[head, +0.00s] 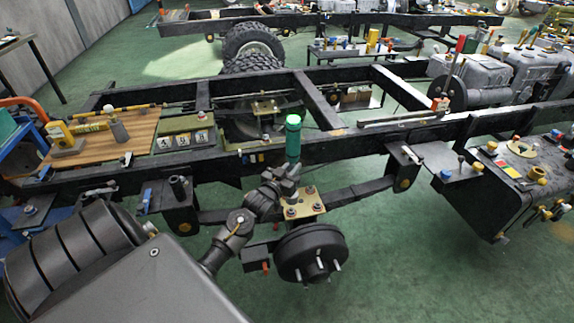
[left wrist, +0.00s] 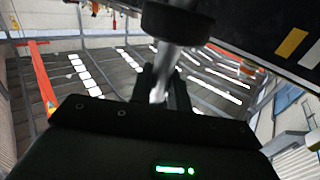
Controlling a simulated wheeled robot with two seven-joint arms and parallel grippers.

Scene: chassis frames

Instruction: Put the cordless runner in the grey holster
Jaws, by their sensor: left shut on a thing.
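In the left wrist view the runner's silver shaft (left wrist: 160,85) stands between the fingers, under a dark round body. My right gripper is not in view.
The black chassis rail (head: 340,146) runs behind the gripper. A tan plate with bolts (head: 305,205) and a brake drum (head: 311,254) sit close below and to the right. A wooden board (head: 135,132) with tools lies at left. A dark tank (head: 500,190) stands at right.

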